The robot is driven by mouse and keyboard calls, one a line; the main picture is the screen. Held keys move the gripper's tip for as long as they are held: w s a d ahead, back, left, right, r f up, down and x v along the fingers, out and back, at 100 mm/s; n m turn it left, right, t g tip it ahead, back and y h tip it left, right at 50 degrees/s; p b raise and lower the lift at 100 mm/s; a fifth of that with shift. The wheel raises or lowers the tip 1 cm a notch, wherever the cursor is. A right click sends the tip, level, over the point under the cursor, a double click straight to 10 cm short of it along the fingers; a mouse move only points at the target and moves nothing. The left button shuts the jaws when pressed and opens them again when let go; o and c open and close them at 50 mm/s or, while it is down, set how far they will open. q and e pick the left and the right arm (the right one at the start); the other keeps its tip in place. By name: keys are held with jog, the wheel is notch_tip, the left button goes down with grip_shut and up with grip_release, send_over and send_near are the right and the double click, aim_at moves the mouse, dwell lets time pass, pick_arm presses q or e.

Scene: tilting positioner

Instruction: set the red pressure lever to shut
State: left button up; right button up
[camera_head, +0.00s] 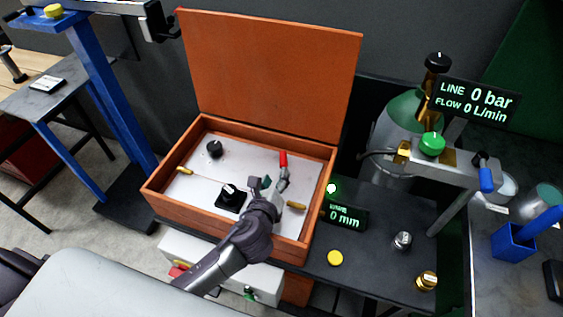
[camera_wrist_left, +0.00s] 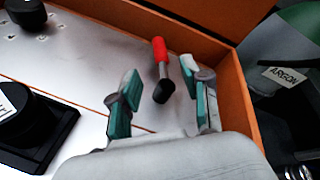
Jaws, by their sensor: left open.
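The red pressure lever (camera_head: 283,160) stands on the pale panel inside the orange box, near its right wall. It has a red grip, a grey stem and a dark pivot. In the left wrist view the lever (camera_wrist_left: 160,52) points away from me, with its pivot between my fingers. My left gripper (camera_head: 269,184) is open over the panel at the lever's near end. In the left wrist view the left gripper (camera_wrist_left: 160,97) has one teal-padded finger on each side of the lever, apart from it. My right gripper is not in view.
The orange box (camera_head: 152,189) has its lid (camera_head: 270,72) raised at the back. A black knob (camera_head: 214,149) and a black-based dial (camera_head: 229,200) are on the panel. At right are a readout of 0 bar (camera_head: 478,98), a green knob (camera_head: 432,144) and a blue-handled valve (camera_head: 486,179).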

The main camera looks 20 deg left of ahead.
aim_at(281, 164)
pick_arm(q)
jog(key=x, duration=0.6)
jog(key=shift+w+f, duration=0.15)
jog(key=shift+w, duration=0.1)
jog(key=shift+w+f, duration=0.15)
jog(key=shift+w, duration=0.15)
jog(key=shift+w+f, duration=0.1)
jog(key=shift+w, duration=0.2)
jog(key=shift+c, duration=0.5)
jog(key=c, duration=0.8)
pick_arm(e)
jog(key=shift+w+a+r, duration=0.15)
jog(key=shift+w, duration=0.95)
pick_arm(q)
jog(key=shift+a, duration=0.1)
